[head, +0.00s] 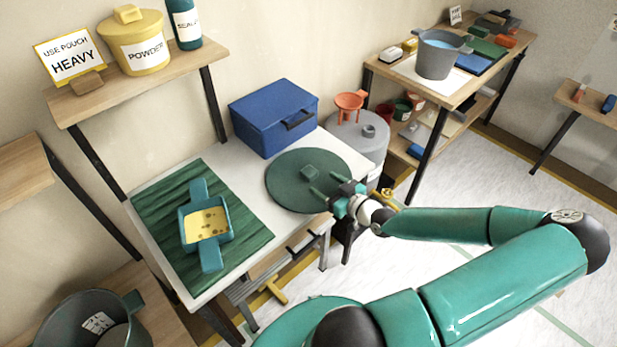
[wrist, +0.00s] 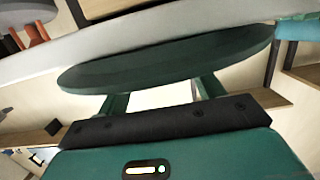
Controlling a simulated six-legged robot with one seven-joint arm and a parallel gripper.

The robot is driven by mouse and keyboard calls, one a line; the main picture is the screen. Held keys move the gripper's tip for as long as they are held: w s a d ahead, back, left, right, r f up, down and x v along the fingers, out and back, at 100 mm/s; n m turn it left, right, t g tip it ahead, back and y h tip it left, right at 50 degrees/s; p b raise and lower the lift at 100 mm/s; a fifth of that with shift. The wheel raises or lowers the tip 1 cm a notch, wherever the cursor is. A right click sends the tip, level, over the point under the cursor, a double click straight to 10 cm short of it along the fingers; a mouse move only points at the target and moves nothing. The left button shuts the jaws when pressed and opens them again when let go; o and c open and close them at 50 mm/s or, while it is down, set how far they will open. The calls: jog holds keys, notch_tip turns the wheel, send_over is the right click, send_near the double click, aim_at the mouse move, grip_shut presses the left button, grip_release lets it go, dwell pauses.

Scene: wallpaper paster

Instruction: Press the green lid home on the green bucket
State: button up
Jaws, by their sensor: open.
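A dark grey-green open bucket (head: 62,318) with a white label stands at the lower left, partly cut off.
A blue box (head: 273,115) stands behind the lid. A green mat (head: 165,205) with a teal-handled yellow sponge tray (head: 206,224) covers the table's left. A grey drum (head: 375,145) with an orange funnel (head: 349,103) stands right. A shelf (head: 140,82) overhangs the back left.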

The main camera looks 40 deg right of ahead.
aim_at(315, 175)
jog(key=w, duration=0.5)
jog(key=shift+w+f, duration=0.25)
jog(key=shift+f, duration=0.05)
jog(key=c, duration=1.1)
jog(key=shift+r, duration=0.25)
